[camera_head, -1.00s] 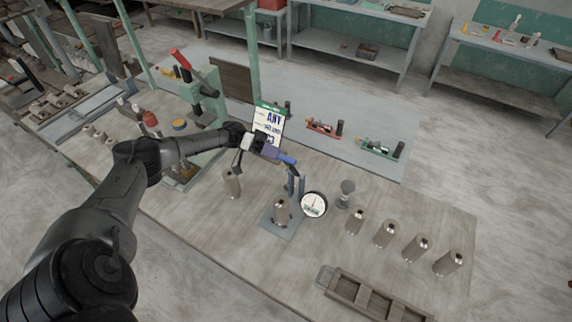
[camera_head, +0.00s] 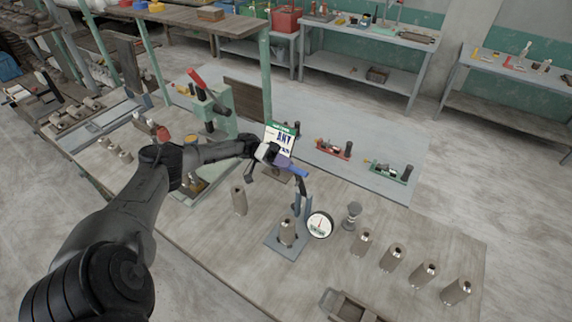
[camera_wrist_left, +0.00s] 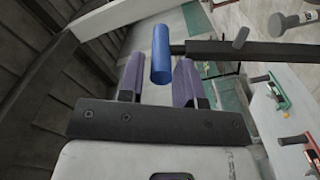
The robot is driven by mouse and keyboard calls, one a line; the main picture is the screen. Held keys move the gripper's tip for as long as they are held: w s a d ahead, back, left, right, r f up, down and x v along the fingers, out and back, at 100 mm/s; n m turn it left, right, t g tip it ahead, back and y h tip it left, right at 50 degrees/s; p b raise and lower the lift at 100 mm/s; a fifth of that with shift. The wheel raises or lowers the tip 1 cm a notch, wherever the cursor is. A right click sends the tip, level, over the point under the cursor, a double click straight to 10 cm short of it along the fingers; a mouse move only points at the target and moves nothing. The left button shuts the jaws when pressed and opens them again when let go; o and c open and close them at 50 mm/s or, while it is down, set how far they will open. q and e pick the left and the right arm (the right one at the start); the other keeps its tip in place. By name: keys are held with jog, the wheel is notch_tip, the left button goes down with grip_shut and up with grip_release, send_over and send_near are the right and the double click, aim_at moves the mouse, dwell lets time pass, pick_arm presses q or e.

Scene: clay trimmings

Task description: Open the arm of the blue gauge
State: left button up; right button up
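The blue gauge (camera_head: 302,205) stands on the table, with a round white dial (camera_head: 319,225) on its right side. A metal cylinder (camera_head: 287,233) stands on its base plate (camera_head: 272,241). The gauge's arm is swung up, ending in a blue handle (camera_head: 297,170). In the left wrist view the blue handle (camera_wrist_left: 161,55) sits on a dark bar (camera_wrist_left: 250,49). My left gripper (camera_head: 284,163) is at the handle. Its purple fingers (camera_wrist_left: 159,80) are apart, one on each side of the handle; whether they touch it is unclear. My right gripper is out of view.
Several metal cylinders (camera_head: 393,257) stand in a row right of the gauge, and one (camera_head: 239,201) stands left. Red (camera_head: 333,149) and green (camera_head: 390,172) fixtures lie farther back. A tray (camera_head: 347,305) is in front.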

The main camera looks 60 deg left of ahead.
pick_arm(q)
jog(key=shift+o, duration=1.1)
jog(key=shift+f, duration=0.1)
jog(key=shift+s+a+b, duration=0.2)
jog(key=shift+a+b, duration=0.1)
jog(key=shift+a, duration=0.05)
jog(key=b+v, duration=0.6)
jog(key=v, duration=0.7)
jog(key=shift+b, duration=0.4)
